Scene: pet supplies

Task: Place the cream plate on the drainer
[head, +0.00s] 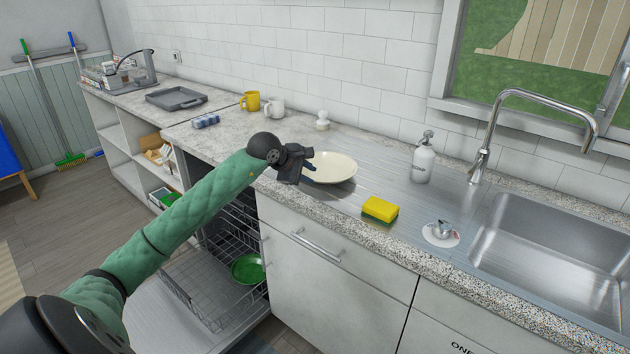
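The cream plate (332,168) is round and shallow. It lies about level at the left end of the drainer (398,197), the ridged steel surface beside the sink. I cannot tell whether it rests fully on it. My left gripper (303,167) is at the plate's left rim, with its dark fingers overlapping the rim in the picture. The fingertips are small and dark, so I cannot tell whether they grip the rim or are just beside it. My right gripper is not in view.
On the drainer are a yellow-green sponge (380,210), a soap dispenser (423,160) and a small metal item on a white disc (441,233). The sink (555,250) is at right. Yellow (250,101) and white (274,107) mugs stand behind. Below, the dishwasher is open with a green bowl (248,268).

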